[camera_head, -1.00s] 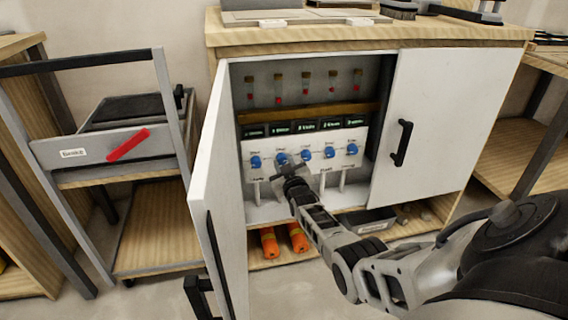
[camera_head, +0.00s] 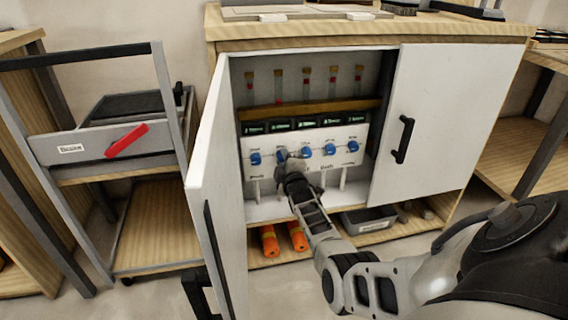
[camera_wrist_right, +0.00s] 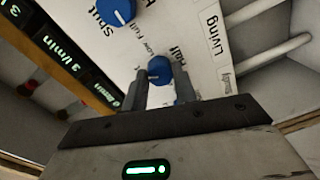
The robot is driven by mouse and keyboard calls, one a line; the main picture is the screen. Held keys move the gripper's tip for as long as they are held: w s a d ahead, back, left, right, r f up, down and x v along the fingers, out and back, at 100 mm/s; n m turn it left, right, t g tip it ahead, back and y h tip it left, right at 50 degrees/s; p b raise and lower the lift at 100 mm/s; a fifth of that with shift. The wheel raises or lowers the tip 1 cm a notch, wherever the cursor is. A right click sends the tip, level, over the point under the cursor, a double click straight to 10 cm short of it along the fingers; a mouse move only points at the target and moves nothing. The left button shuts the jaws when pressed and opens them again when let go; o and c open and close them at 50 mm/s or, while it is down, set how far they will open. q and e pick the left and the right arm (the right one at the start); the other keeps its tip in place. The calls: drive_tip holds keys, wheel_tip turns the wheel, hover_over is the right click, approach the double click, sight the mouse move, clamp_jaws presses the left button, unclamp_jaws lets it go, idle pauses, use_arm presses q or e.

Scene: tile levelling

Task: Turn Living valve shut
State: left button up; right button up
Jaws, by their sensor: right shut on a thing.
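The white valve panel (camera_head: 318,169) inside the open cabinet carries a row of blue knobs. My right gripper (camera_head: 283,161) is at the second knob from the left and largely hides it in the head view. In the right wrist view my right gripper (camera_wrist_right: 160,85) has its two fingers shut on the sides of a blue knob (camera_wrist_right: 159,70). A label reading "Living" (camera_wrist_right: 211,27) is on the panel beside this knob, near the white pipes. A neighbouring knob (camera_wrist_right: 117,11) is free, with "Shut" printed near it. My left gripper cannot be made out clearly.
The open left door (camera_head: 207,190) stands out left of my right arm; the right door (camera_head: 440,115) is closed. Dark displays (camera_head: 307,122) and glass tubes sit above the knobs.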

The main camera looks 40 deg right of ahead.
use_arm(q)
drive_tip(key=b, duration=0.1)
drive_tip(key=r+h+b, duration=0.1)
drive_tip(key=shift+w+d+r+n+t+b, duration=0.15)
drive_tip(key=shift+d+r+n+t+b, duration=0.1)
drive_tip(key=shift+d+n+t+b, duration=0.15)
use_arm(e)
drive_tip(key=n, duration=0.5)
use_arm(q)
drive_tip(key=shift+r, duration=0.2)
use_arm(e)
drive_tip(key=shift+n, duration=0.3)
use_arm(q)
drive_tip(key=shift+f, duration=0.2)
use_arm(e)
drive_tip(key=o, duration=1)
